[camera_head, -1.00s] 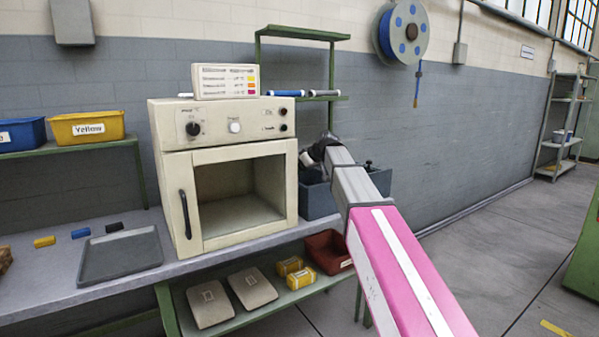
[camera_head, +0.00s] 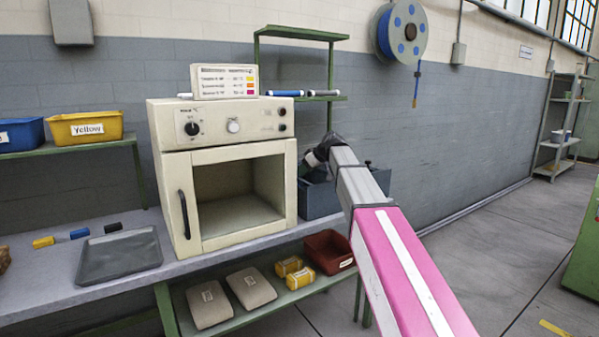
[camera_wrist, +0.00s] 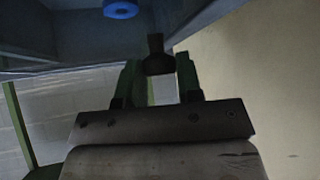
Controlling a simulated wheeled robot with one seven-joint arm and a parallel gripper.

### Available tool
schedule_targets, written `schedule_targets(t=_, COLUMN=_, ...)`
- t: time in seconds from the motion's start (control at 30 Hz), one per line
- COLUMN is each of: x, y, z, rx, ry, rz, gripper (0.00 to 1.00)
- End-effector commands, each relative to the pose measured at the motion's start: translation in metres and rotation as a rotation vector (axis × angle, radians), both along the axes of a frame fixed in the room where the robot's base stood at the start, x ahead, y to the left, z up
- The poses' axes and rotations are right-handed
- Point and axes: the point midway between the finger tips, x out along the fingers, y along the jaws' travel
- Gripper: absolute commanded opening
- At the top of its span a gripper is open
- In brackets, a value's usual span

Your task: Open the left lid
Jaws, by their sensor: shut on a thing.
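A blue-grey box (camera_head: 318,200) stands on the bench, right of the oven. My gripper (camera_head: 310,162) is at the box's left part, close to the oven's right side; the arm hides much of the box top. A black knob of the right lid (camera_head: 368,163) shows right of my arm. In the wrist view, the green fingers of my gripper (camera_wrist: 158,72) are on both sides of a dark knob (camera_wrist: 156,45), shut on it. Blue-grey panels (camera_wrist: 90,35) lie beyond it. The left lid's angle cannot be told from these views.
The cream oven (camera_head: 222,130) stands close on the left; its side wall (camera_wrist: 260,80) fills the right of the wrist view. A blue ring-like thing (camera_wrist: 120,8) is at the top of that view. A green shelf rack (camera_head: 300,35) rises behind.

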Motion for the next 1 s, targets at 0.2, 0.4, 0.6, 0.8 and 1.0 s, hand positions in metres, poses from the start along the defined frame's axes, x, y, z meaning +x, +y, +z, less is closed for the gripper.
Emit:
schedule_targets(t=0.2, x=0.037, y=-0.052, z=0.000, rx=-0.001, ry=0.002, rz=-0.004, gripper=0.00)
schedule_targets(t=0.4, x=0.065, y=-0.093, z=0.001, rx=-0.001, ry=0.001, rz=-0.003, gripper=0.00)
schedule_targets(t=0.6, x=0.082, y=-0.120, z=0.001, rx=-0.002, ry=0.001, rz=-0.001, gripper=0.00)
schedule_targets(t=0.8, x=0.089, y=-0.132, z=0.001, rx=-0.002, ry=-0.002, rz=-0.003, gripper=0.00)
schedule_targets(t=1.0, x=0.092, y=-0.136, z=0.001, rx=-0.006, ry=-0.005, rz=-0.008, gripper=0.00)
